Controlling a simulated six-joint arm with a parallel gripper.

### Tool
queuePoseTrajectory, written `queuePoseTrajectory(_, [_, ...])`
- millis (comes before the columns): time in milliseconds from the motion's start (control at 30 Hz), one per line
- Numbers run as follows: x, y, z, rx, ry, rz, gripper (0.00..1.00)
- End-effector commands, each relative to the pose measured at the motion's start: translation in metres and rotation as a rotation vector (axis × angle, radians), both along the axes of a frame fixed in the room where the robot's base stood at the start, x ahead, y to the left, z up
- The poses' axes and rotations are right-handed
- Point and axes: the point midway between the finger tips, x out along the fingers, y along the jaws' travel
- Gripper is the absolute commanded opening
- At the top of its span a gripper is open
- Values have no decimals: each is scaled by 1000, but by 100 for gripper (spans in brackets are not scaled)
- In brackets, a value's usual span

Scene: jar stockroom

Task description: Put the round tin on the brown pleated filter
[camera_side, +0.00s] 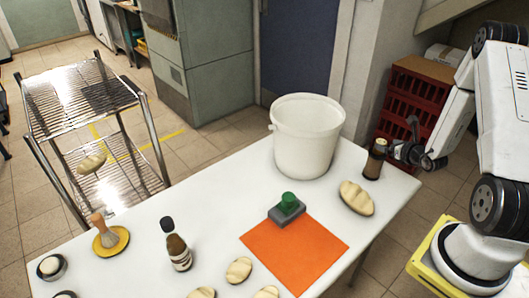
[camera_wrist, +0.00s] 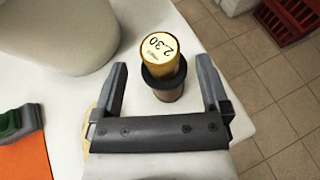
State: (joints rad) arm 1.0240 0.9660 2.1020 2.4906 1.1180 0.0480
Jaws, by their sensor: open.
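I cannot make out a brown pleated filter in either view. A small dark round container with a pale top (camera_side: 51,267) sits at the table's left edge, and a similar one (camera_side: 65,294) is cut off by the bottom edge; I cannot tell whether either is the round tin. My gripper (camera_side: 398,143) is open and empty at the table's right end. The same bottle (camera_side: 374,160) stands upright in the side view.
A white bucket (camera_side: 306,136) stands left of that bottle. An orange sheet (camera_side: 294,256) has a grey block with a green knob (camera_side: 287,208) at its edge. Several pale rolls (camera_side: 357,198), another bottle (camera_side: 178,246) and a brush on a yellow dish (camera_side: 111,242) are spread about.

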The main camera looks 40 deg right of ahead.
Motion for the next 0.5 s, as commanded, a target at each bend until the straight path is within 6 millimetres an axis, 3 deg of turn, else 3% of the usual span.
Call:
queuePoseTrajectory(200, [-11, 4, 5, 0, -1, 0, 96])
queuePoseTrajectory(500, [-12, 5, 6, 0, -1, 0, 96])
